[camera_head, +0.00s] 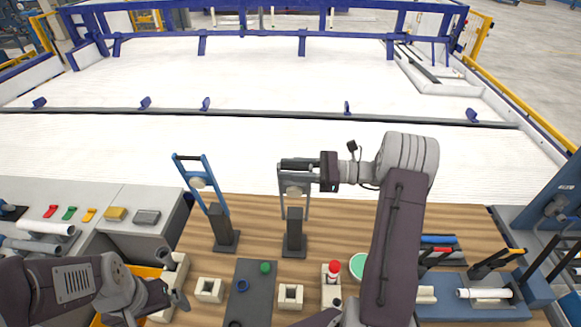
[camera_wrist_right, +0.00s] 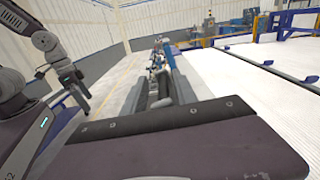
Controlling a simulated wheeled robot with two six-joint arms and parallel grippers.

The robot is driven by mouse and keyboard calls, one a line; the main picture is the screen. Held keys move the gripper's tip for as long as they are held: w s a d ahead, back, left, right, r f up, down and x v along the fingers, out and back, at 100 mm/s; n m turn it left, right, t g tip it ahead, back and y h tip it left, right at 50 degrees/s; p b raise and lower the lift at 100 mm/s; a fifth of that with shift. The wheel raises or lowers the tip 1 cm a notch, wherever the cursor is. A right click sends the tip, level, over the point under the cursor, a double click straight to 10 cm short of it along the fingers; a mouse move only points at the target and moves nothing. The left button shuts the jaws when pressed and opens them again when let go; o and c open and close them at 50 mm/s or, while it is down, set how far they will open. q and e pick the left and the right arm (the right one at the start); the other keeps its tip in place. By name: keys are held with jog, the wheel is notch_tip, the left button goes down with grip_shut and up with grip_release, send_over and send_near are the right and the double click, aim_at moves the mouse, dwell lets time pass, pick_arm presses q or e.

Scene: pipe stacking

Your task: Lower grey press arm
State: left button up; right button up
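The grey press (camera_head: 294,232) stands on the wooden table, with its grey arm (camera_head: 281,205) raised nearly upright. My right gripper (camera_head: 296,165) is at the top of that arm, pointing left, and overlaps its handle bar. I cannot tell whether its fingers touch or close on the bar.
A blue press (camera_head: 220,225) with its arm raised stands just left of the grey one. A tool rack (camera_head: 485,295) is at right.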

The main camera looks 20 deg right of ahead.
grip_shut()
jog(key=shift+w+f, duration=0.1)
jog(key=shift+f, duration=0.1)
dwell(1.1)
